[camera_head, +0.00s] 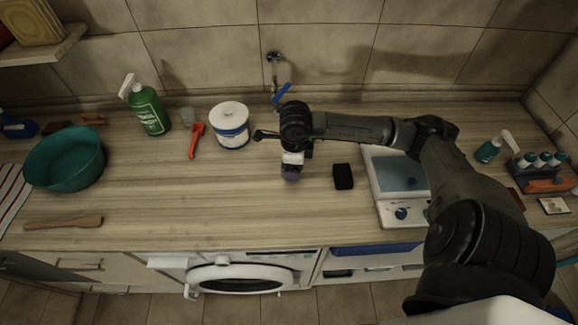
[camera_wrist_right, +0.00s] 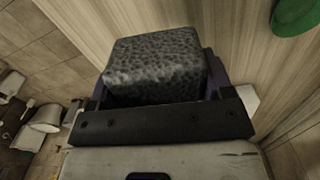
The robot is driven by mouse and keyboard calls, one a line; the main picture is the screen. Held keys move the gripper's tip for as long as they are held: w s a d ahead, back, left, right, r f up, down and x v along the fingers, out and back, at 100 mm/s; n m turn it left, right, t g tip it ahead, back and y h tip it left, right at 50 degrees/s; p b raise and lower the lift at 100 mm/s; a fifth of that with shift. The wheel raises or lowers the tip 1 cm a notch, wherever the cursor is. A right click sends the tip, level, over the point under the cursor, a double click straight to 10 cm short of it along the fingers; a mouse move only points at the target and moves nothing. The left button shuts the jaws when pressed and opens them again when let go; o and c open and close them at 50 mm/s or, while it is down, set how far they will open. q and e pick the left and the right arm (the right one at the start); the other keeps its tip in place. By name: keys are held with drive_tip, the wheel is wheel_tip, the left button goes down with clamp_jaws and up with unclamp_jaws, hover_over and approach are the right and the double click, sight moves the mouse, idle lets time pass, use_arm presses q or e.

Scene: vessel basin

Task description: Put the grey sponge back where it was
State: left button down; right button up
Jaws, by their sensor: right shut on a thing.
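The grey sponge (camera_wrist_right: 155,62) is a speckled block that fills the right wrist view between the fingers of my right gripper (camera_wrist_right: 155,88). The gripper is shut on it, with a dark finger on each side. In the head view my right gripper (camera_head: 291,173) points down over the middle of the wooden counter, left of a black block (camera_head: 343,176). The sponge is mostly hidden by the gripper there, and I cannot tell whether it touches the counter. My left gripper is in neither view.
A teal basin (camera_head: 65,160) and wooden spatula (camera_head: 63,222) are further left. A white scale (camera_head: 399,190) is at right. The counter (camera_head: 200,205) in front is clear.

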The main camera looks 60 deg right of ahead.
drive_tip(key=s+d+f+m+b, duration=0.1)
drive_tip(key=s+d+m, duration=0.2)
drive_tip(key=d+m, duration=0.25)
drive_tip(key=s+d+m+b, duration=0.1)
drive_tip(key=s+d+m, duration=0.2)
drive_tip(key=d+m, duration=0.25)
drive_tip(key=shift+m, duration=0.5)
drive_tip(key=w+a+f, duration=0.1)
drive_tip(key=w+f, duration=0.1)
drive_tip(key=w, duration=0.1)
drive_tip(key=w+a+f, duration=0.1)
drive_tip(key=w+f, duration=0.1)
drive_tip(key=w, duration=0.2)
drive_tip(key=w+a+f, duration=0.1)
drive_tip(key=w+f, duration=0.1)
drive_tip(key=w, duration=0.2)
drive_tip(key=shift+w+a+f+b, duration=0.15)
drive_tip(key=shift+f+b, duration=0.2)
drive_tip(key=shift+f, duration=0.05)
drive_tip(key=shift+f+p, duration=0.3)
drive_tip(key=shift+f, duration=1.75)
